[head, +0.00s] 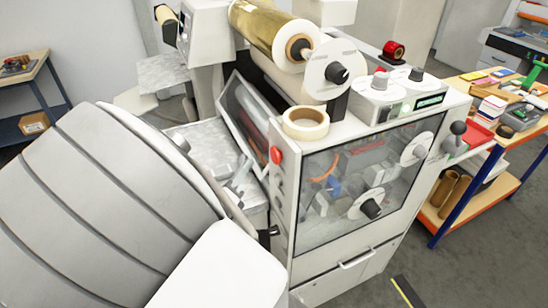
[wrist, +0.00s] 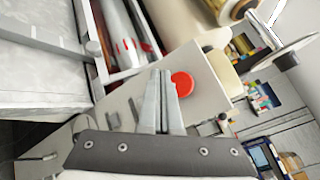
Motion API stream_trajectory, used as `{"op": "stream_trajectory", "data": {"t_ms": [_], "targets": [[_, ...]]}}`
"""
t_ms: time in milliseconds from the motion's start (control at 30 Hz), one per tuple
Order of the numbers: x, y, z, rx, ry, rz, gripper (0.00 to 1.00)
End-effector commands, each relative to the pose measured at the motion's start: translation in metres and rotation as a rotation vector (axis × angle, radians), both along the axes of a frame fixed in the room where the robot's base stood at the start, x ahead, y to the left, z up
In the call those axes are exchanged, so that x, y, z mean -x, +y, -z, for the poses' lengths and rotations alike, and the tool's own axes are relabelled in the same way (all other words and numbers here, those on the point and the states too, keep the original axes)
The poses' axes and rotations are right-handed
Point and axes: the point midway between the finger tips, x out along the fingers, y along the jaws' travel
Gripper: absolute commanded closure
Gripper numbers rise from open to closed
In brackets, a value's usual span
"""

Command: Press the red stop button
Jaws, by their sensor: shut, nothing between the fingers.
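The red stop button (head: 275,155) is a round red cap on the narrow front-left panel of the white machine (head: 345,262). In the head view my arm hides most of the gripper.
A tape roll (head: 305,122) lies on the machine's top, near a gold foil roll (head: 268,28). A control box (head: 385,95) with knobs stands to its right. A clear window (head: 365,180) covers the front. A cluttered workbench (head: 480,150) is at right; grey floor is open in front.

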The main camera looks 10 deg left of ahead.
Motion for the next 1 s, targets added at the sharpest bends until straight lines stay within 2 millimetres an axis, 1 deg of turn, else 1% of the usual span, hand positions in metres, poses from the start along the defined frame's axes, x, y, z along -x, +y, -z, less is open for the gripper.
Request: {"op": "stream_trajectory", "data": {"t_ms": [33, 100, 200, 333, 1000], "targets": [[-0.004, -0.007, 0.003, -0.002, 0.001, 0.002, 1.00], [-0.008, -0.014, 0.000, -0.001, 0.001, 0.003, 1.00], [-0.013, -0.023, 0.000, 0.000, 0.000, 0.003, 1.00], [-0.017, -0.029, 0.000, 0.000, 0.001, 0.001, 1.00], [-0.019, -0.031, 0.000, -0.001, 0.001, -0.001, 1.00]]}}
